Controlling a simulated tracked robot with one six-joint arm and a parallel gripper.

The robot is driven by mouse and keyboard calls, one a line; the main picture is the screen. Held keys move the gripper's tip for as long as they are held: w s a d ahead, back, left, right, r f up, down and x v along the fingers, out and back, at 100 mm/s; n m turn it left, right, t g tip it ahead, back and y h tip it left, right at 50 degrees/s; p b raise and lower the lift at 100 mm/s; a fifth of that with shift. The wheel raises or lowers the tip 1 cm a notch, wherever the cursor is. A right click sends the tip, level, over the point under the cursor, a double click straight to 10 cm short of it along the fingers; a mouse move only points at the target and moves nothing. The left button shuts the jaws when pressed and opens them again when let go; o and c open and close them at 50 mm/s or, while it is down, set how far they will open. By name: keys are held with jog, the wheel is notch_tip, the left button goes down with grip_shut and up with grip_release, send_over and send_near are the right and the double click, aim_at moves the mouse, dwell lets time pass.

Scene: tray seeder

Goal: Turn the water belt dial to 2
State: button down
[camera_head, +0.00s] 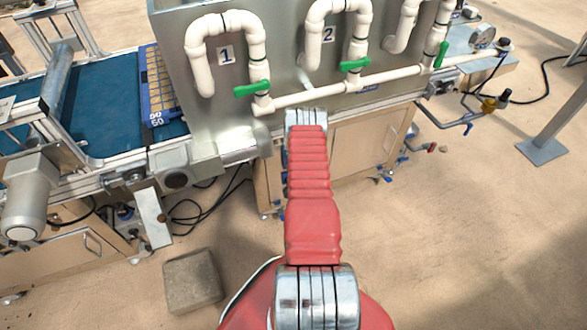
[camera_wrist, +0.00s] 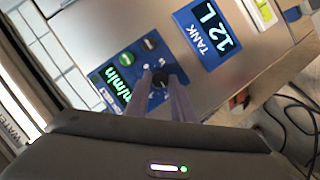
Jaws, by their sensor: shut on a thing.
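In the wrist view, a small dark round dial (camera_wrist: 160,79) sits on a blue control panel (camera_wrist: 155,98) with small white marks around it. The marks are too small to read, so I cannot tell the dial's setting. My gripper (camera_wrist: 160,84) has its two fingers on either side of the dial and is shut on it. A lit green display reading "m/min" (camera_wrist: 120,83) is beside the dial, partly cut by the tilted view. In the head view, my red arm hides the gripper and the dial.
A blue tank display (camera_wrist: 209,35) reads 12 L in the wrist view. White pipes (camera_head: 330,95) with green valve handles (camera_head: 252,89) run along the grey machine panel (camera_head: 285,60). A blue conveyor belt (camera_head: 110,110) is at left. A stone block (camera_head: 193,280) lies on the floor.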

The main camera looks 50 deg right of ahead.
jog(key=c, duration=1.8)
grip_release()
jog(key=shift+w+a+f, duration=0.15)
jog(key=shift+w+a, duration=0.05)
jog(key=shift+a, duration=0.05)
jog(key=shift+o, duration=1.3)
jog(key=shift+s+d, duration=0.1)
jog(key=v, duration=1.3)
jog(key=shift+s+a+r, duration=0.2)
jog(key=shift+s+r, duration=0.05)
jog(key=shift+s, duration=0.05)
